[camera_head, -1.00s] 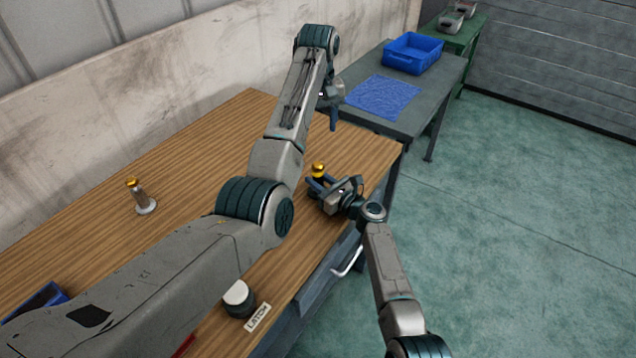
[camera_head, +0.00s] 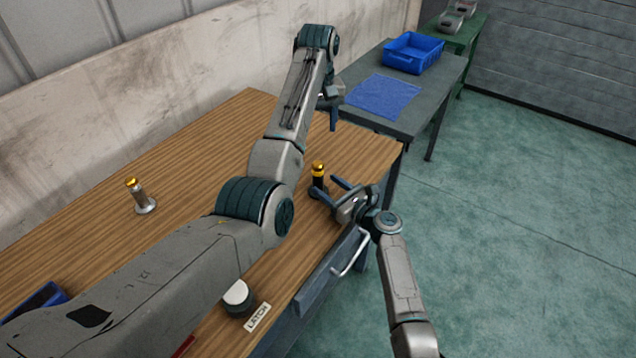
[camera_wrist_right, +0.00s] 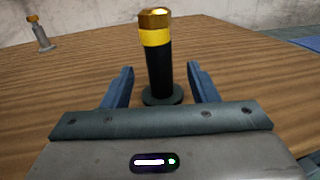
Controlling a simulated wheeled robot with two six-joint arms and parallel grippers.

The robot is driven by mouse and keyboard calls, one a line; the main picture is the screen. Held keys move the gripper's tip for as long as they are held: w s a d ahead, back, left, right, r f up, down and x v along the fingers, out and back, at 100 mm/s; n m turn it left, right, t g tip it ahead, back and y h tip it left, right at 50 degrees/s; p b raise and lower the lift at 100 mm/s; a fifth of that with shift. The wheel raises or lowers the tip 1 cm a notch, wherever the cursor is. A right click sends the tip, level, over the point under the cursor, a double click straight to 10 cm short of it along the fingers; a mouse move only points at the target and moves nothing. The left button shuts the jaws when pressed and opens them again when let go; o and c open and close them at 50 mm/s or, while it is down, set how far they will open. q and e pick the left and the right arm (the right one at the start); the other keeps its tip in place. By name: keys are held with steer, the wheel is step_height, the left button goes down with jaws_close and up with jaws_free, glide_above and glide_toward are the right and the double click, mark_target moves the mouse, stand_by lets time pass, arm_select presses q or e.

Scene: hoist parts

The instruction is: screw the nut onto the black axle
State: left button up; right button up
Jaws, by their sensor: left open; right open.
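The black axle (camera_head: 318,180) stands upright on the wooden table near its right end, on a round base. A brass nut (camera_head: 318,165) sits at its top, above a yellow band; both show large in the right wrist view, the nut (camera_wrist_right: 155,17) over the black shaft (camera_wrist_right: 160,70). My right gripper (camera_head: 323,188) is open and low over the table, its blue fingers pointing at the axle. In the wrist view the axle stands just beyond the fingertips, between their lines. My left gripper (camera_head: 333,112) is open, fingers down, above the table's far right end, away from the axle.
A grey metal axle with a brass top (camera_head: 140,196) stands at the left of the table. A black and white round object (camera_head: 238,298) sits by the LATCH label (camera_head: 257,317). A grey table (camera_head: 415,100) holds a blue cloth and a blue bin (camera_head: 413,53).

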steer(key=v, duration=0.6)
steer(key=shift+s+b, duration=0.1)
steer(key=shift+b, duration=0.3)
steer(key=shift+d, duration=0.15)
